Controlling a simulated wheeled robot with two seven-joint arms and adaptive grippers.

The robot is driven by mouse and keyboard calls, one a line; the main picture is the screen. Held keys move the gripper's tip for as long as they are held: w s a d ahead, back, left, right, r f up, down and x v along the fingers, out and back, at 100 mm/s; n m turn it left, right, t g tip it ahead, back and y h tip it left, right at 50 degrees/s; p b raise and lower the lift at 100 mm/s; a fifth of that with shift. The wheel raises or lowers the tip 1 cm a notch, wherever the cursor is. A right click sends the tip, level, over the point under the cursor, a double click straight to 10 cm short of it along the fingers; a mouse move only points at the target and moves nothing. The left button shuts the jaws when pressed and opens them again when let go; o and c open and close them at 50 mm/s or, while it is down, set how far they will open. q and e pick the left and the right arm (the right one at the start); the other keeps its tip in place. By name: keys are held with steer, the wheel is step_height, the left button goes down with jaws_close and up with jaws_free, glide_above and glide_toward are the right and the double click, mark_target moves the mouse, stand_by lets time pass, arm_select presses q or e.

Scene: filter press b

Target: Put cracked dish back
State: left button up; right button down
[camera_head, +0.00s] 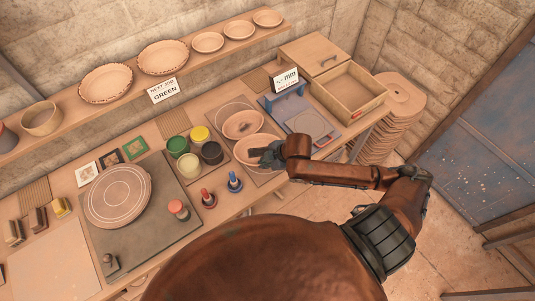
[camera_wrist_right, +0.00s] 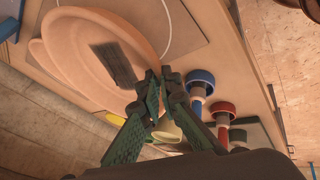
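Two shallow oval terracotta dishes sit side by side on a board at the right part of the bench. The front dish (camera_head: 250,141) is partly hidden by my right gripper (camera_head: 268,156). In the right wrist view a dish (camera_wrist_right: 85,35) fills the upper left and has a dark striped patch inside. My right gripper (camera_wrist_right: 160,78) has its fingertips close together at the dish's rim and looks shut on it. I cannot make out a crack line. My left gripper is not in view.
Glaze jars (camera_head: 188,165) and blue and red-handled tools (camera_head: 235,183) stand left of the dishes. A blue press (camera_head: 290,105) and an open wooden box (camera_head: 348,92) lie right.

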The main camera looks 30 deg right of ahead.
steer(key=shift+n, duration=0.4)
steer(key=d+r, duration=0.1)
steer(key=d+r+p, duration=0.1)
steer(key=d, duration=0.2)
steer(key=shift+d+r+p, duration=0.15)
steer(key=shift+r+p, duration=0.2)
steer(key=shift+r, duration=0.05)
step_height(320, 180, down, 10)
steer(key=shift+r, duration=0.1)
steer(key=c, duration=2.6)
jaws_free()
steer(key=shift+f, duration=0.2)
steer(key=shift+c, duration=0.2)
steer(key=o, duration=0.5)
steer(key=shift+c, duration=0.2)
